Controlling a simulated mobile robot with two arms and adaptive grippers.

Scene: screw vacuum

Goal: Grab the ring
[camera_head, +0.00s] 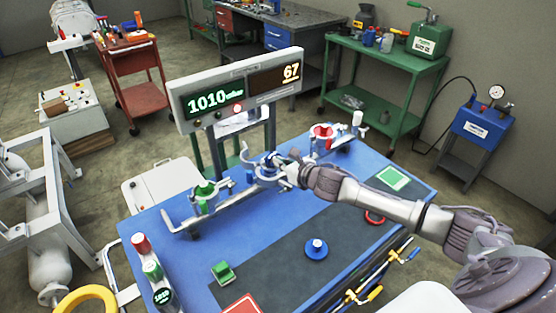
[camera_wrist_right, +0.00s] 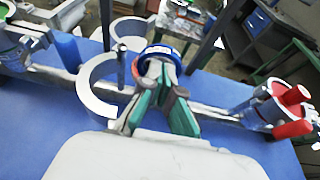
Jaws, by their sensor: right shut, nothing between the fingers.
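My right gripper (camera_head: 284,168) reaches in from the right over the blue table (camera_head: 330,295), at the middle of the pipe assembly. In the right wrist view its green-sided fingers (camera_wrist_right: 159,70) are shut and empty. Their tips overlap a blue-rimmed ring (camera_wrist_right: 171,48); I cannot tell whether they are inside it or in front of it. A grey open clamp ring (camera_wrist_right: 97,84) stands just left of the fingers. A red ring (camera_head: 374,216) lies on the dark mat at the right. My left gripper is not seen.
A display panel (camera_head: 240,88) stands behind the pipe. A green-topped fitting (camera_head: 205,192) is at its left end and a red-handled one (camera_head: 323,134) at its right. A yellow ring (camera_head: 85,293) is lower left.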

